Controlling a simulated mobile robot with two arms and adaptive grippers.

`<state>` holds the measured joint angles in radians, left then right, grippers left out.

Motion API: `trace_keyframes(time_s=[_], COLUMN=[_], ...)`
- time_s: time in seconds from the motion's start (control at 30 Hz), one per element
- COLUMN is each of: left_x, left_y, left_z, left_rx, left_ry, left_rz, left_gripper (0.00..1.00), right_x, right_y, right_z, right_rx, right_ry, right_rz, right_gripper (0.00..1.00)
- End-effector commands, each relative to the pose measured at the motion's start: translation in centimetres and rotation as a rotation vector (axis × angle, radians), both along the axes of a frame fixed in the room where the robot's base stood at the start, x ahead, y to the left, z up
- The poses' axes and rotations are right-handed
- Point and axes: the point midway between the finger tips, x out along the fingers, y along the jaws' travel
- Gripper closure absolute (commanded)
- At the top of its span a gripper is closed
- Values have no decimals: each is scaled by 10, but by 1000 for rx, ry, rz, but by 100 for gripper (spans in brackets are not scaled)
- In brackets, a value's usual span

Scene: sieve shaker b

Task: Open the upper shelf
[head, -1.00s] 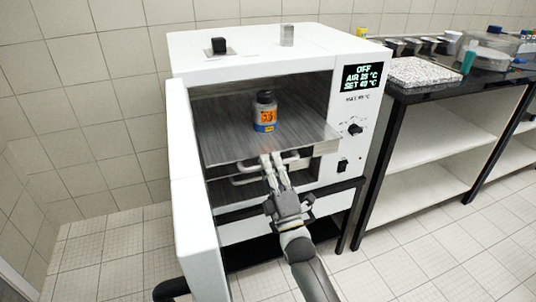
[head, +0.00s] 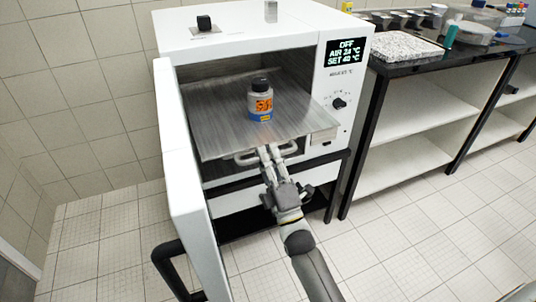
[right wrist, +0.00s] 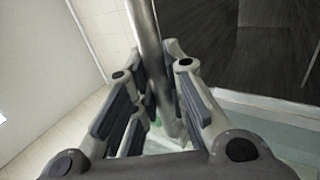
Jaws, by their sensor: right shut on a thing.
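The upper shelf (head: 210,122) is a grey metal plate pulled partly out of the open white oven (head: 240,38), sticking out past its front. The shelf's front handle (head: 245,158) is a metal bar under the front edge. My right gripper (head: 270,156) is shut on this handle. In the right wrist view the bar (right wrist: 146,45) runs between the fingers (right wrist: 150,105). My left gripper is not in view.
The oven door (head: 192,200) stands open at the left, with a black handle (head: 170,262) low on it. A display and knob panel (head: 346,53) is right of the opening. A dark-topped bench (head: 400,68) stands further right. The tiled floor in front is clear.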

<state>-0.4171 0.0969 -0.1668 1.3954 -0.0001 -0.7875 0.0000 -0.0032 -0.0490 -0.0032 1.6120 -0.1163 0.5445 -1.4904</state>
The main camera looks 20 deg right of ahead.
Motion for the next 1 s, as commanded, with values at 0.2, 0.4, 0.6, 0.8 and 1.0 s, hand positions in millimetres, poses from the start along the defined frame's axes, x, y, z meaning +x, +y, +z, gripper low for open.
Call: trace_keyframes(time_s=[0.2, 0.4, 0.6, 0.8, 1.0], left_x=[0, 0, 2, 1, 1], left_y=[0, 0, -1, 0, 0], left_z=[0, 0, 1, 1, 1], left_rx=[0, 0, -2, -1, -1], left_ry=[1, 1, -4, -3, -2], left_rz=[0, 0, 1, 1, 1], left_gripper=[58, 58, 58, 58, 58], right_x=[0, 0, -1, -23, -59], right_y=[0, 0, 0, -1, -3], right_z=[-2, -1, -2, -17, -41], right_rx=[1, 0, 0, 1, 0], right_ry=[4, 2, 2, 6, 7], right_rz=[1, 0, 0, 1, -1], right_gripper=[73, 65, 65, 65, 65])
